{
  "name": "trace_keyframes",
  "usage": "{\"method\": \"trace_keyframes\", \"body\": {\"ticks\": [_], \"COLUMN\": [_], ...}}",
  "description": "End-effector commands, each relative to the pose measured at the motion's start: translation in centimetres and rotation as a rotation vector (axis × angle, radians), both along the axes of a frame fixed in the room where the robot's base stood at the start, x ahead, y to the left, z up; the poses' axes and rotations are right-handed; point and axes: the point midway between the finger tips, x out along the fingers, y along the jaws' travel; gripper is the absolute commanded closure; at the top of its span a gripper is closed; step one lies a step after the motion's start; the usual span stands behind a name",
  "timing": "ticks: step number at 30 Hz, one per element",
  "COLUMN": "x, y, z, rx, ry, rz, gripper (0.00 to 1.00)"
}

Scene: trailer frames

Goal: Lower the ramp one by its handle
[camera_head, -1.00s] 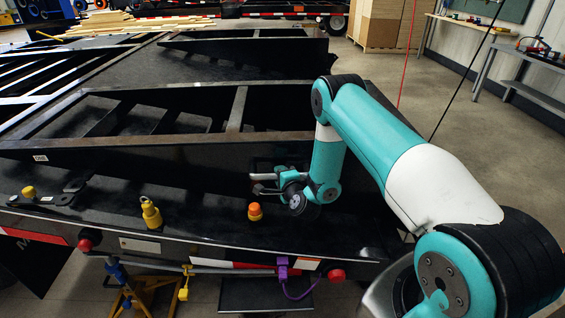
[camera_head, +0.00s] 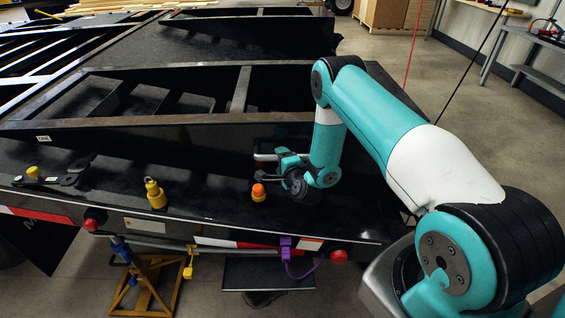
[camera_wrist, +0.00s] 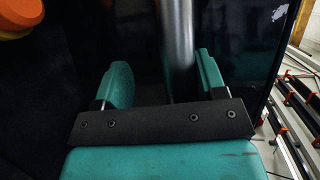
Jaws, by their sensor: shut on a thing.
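Ramp one (camera_head: 150,136) is a dark steel frame with crossbars and a small white "ONE" label (camera_head: 43,138). It lies across the near end of the black trailer. Its handle is a pale metal bar (camera_head: 264,157) on the ramp's near face, toward the right. My gripper (camera_head: 277,158) is at this handle, shut on it. In the wrist view the grey round bar (camera_wrist: 178,40) passes between the two teal fingers, closer to the right one.
An orange-topped beacon (camera_head: 258,192) stands just below my gripper. A yellow fitting (camera_head: 154,193) stands farther left on the trailer deck. A second ramp (camera_head: 250,35) is behind. Open floor (camera_head: 420,75) lies to the right, with a workbench (camera_head: 520,40) by the wall.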

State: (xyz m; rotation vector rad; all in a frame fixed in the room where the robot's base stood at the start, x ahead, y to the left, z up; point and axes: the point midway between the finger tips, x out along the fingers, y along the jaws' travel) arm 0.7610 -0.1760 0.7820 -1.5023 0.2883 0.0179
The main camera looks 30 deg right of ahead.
Motion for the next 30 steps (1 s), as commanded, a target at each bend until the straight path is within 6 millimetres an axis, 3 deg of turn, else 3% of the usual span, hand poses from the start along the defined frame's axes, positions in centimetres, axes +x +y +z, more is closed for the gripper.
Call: {"method": "trace_keyframes", "body": {"ticks": [6, 17, 23, 30], "x": [-0.5, -1.7, -3.0, -5.9], "y": [0.0, 0.4, 0.7, 1.2], "z": [-0.9, -0.8, -0.7, 0.2], "rx": [0.0, -0.003, -0.002, -0.002], "ry": [0.015, 0.011, 0.01, 0.005], "rz": [0.0, 0.003, 0.004, 0.004], "gripper": [0.47, 0.47, 0.47, 0.47]}}
